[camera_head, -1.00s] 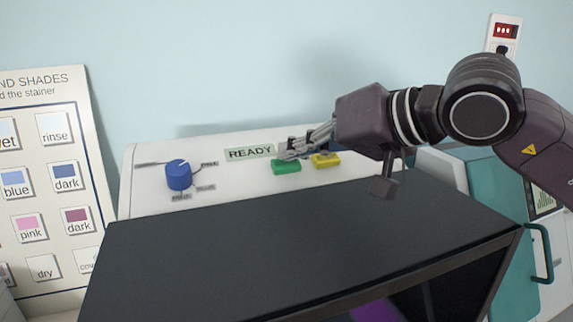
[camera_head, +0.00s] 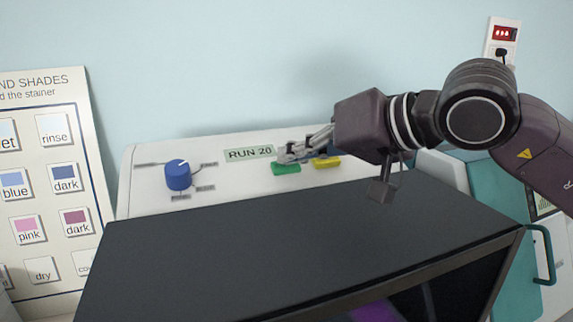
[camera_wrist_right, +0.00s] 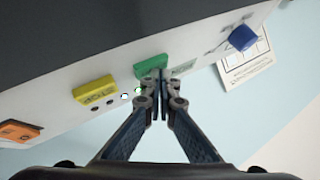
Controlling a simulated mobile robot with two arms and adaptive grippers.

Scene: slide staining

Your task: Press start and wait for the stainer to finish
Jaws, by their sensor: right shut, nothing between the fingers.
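The stainer (camera_head: 140,190) has a white sloped panel behind a dark top cover. Its display (camera_head: 248,154) reads "RUN 20". The green button (camera_head: 286,169) sits below and right of the display, with the yellow button (camera_head: 327,162) to its right. My right gripper (camera_head: 284,157) is shut and empty, its tips at the green button. In the right wrist view the shut fingertips (camera_wrist_right: 159,75) are right at the green button (camera_wrist_right: 151,66), apparently touching it; the yellow button (camera_wrist_right: 95,90), marked STOP, is to the left. My left gripper is not in view.
A blue knob (camera_head: 178,176) is on the panel's left. A shade chart (camera_head: 45,110) stands at the left. The stainer's dark cover (camera_head: 290,240) fills the foreground below my right arm. A teal machine (camera_head: 500,200) with a handle is at the right. An orange button (camera_wrist_right: 18,131) shows in the wrist view.

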